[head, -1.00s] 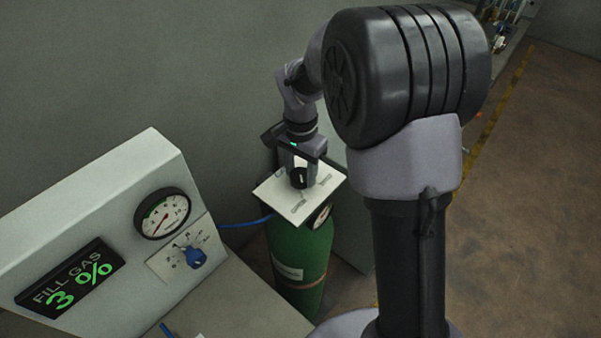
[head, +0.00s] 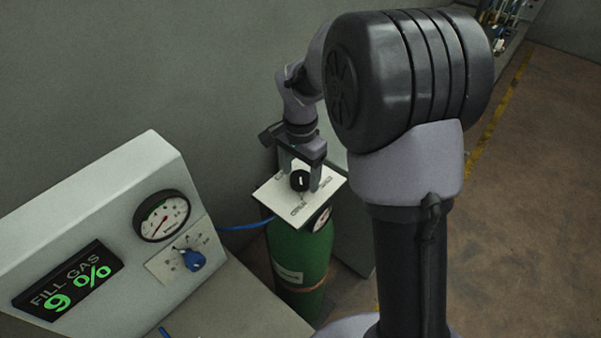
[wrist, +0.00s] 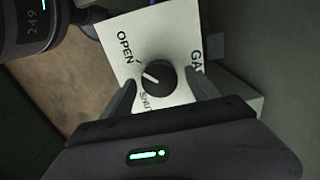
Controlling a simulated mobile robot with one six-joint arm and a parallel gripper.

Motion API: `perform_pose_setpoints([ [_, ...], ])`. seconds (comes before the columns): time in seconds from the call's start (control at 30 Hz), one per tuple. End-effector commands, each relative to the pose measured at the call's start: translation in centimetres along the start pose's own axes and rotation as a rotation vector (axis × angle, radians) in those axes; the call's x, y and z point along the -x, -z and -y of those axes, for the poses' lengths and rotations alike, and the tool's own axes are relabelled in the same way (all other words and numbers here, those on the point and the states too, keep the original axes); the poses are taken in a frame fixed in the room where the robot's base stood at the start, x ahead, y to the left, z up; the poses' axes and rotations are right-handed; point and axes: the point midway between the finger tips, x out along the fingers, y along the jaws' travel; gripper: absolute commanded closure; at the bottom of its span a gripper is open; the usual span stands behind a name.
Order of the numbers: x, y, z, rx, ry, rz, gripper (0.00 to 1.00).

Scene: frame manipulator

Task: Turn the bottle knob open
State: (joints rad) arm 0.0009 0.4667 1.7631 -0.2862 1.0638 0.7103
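The bottle knob (head: 299,180) is round and black with a white line, on a white plate (head: 277,197) atop the green gas bottle (head: 300,258). In the wrist view, the knob (wrist: 161,80) has its line pointing up-left, toward the OPEN mark; SHUT is printed lower and is partly hidden by a finger. My gripper (head: 300,179) is open over the plate, one finger on each side of the knob. In the wrist view, gaps show between both fingers and the knob.
A grey-white panel (head: 110,195) at left carries a round gauge (head: 161,216) and a blue knob (head: 194,260). A blue hose (head: 243,227) runs from near the panel to the bottle. A wall stands behind; open floor (head: 530,210) lies to the right.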

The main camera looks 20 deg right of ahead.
Motion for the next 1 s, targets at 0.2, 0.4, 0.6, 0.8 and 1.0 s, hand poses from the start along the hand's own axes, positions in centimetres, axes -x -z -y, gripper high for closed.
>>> perform_pose_setpoints([
  [0.2,0.0,0.0,0.0,0.000,-0.001,0.001,0.31],
  [0.4,3.0,0.0,0.0,0.000,0.001,0.000,0.31],
  [0.6,9.6,0.0,0.1,0.000,0.003,-0.002,0.31],
  [0.8,15.0,0.0,0.0,0.000,0.000,-0.001,0.31],
  [1.0,17.3,0.0,0.0,0.001,0.000,-0.001,0.31],
])
